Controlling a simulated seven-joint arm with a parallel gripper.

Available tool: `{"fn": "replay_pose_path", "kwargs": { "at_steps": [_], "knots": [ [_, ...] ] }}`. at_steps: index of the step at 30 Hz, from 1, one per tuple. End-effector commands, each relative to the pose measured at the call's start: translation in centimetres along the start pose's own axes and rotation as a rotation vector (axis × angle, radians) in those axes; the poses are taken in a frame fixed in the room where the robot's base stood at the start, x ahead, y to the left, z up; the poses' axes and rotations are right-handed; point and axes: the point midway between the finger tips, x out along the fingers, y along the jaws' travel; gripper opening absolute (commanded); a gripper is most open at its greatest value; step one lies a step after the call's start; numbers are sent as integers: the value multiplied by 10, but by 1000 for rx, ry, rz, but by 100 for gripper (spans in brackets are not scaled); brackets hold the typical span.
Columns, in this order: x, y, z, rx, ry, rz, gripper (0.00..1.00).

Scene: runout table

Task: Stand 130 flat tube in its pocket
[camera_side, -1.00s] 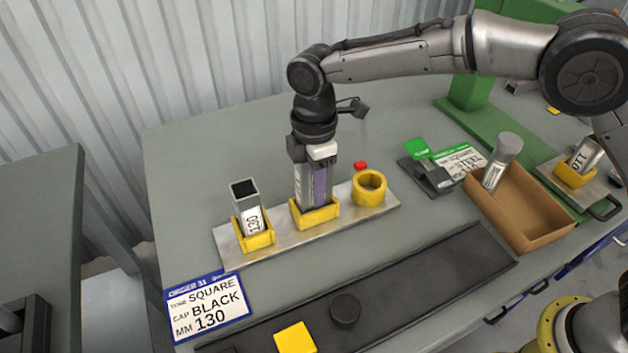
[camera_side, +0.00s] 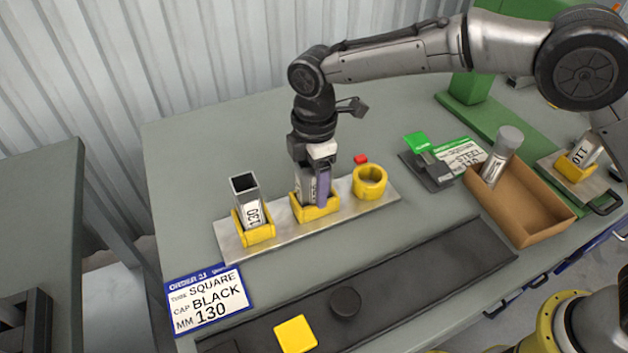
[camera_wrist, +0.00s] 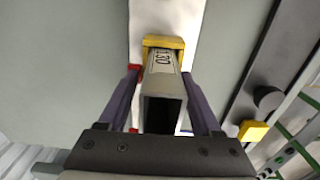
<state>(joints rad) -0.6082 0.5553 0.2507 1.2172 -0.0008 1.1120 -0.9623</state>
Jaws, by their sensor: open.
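A grey hollow tube (camera_wrist: 163,85) marked 130 stands in the middle yellow pocket (camera_side: 315,210); that pocket also shows in the wrist view (camera_wrist: 164,42). My gripper (camera_side: 318,195) is around this tube from above. In the wrist view my purple fingers (camera_wrist: 162,88) stand on both sides of it, with gaps, so the jaws are open. Its open end faces the camera. In the side view my gripper hides much of this tube, and I cannot tell whether it is fully seated. Another hollow tube (camera_side: 248,203) marked 130 stands in the left pocket (camera_side: 256,236).
A round yellow pocket (camera_side: 370,182) is empty at the plate's right end. A cardboard box (camera_side: 527,212) holds a capped tube (camera_side: 502,155). In front lie a dark strip (camera_side: 420,275), a black disc (camera_side: 345,303) and a yellow square (camera_side: 296,334). An order card (camera_side: 208,300) lies front left.

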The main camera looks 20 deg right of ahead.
Motion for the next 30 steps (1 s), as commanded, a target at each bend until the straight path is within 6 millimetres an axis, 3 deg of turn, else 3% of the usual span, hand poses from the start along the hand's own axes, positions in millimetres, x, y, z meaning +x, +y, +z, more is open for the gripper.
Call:
{"fn": "replay_pose_path", "kwargs": {
  "at_steps": [3, 7, 21, 30],
  "knots": [
    [3, -3, 1, 0, -6, -13, 72],
    [-10, -2, 0, 0, -4, -9, 72],
    [-107, 0, 0, 0, 1, 1, 72],
    [-136, 0, 0, 0, 0, 0, 72]
  ]
}}
